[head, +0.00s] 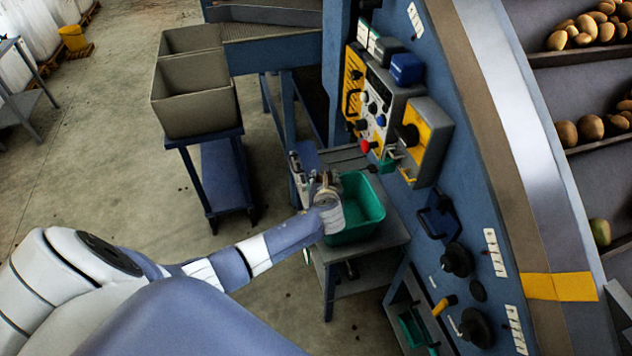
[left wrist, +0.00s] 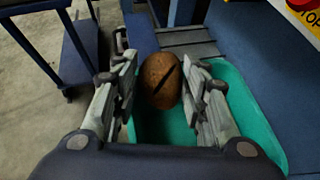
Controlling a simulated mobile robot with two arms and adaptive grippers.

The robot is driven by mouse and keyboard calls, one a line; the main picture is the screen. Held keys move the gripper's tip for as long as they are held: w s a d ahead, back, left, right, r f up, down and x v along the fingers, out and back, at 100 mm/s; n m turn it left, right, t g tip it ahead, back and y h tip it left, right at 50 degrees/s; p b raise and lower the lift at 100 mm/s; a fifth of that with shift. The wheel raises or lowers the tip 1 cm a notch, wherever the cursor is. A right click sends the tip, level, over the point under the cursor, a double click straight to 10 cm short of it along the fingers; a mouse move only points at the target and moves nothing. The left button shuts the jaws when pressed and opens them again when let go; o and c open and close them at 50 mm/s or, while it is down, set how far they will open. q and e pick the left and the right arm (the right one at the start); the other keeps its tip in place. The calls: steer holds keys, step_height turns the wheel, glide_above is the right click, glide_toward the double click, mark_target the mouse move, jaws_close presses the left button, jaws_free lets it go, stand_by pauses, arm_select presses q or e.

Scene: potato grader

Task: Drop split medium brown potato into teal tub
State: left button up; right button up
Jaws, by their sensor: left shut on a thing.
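The split medium brown potato (left wrist: 161,80), with a dark slit across it, is held between the two fingers of my left gripper (left wrist: 160,88) in the left wrist view. In the head view my left gripper (head: 325,183) is over the left back part of the teal tub (head: 364,205) and hides most of the potato. The teal tub also shows below the fingers in the left wrist view (left wrist: 262,140). It stands on a small grey table and its visible inside looks empty. My right gripper is not in view.
A blue machine panel with switches and a red button (head: 365,146) rises right of the tub. Grey bins (head: 195,95) stand on a blue cart at the back left. Potatoes (head: 590,127) lie on the grader's shelves at the right. Open floor lies left.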

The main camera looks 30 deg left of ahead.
arm_select(q)
steer(key=shift+w+d+f, duration=0.1)
steer(key=shift+w+d, duration=0.1)
steer(key=shift+w, duration=0.05)
steer(key=o, duration=1.2)
steer(key=v, duration=1.2)
steer(key=shift+s+d+f, duration=0.1)
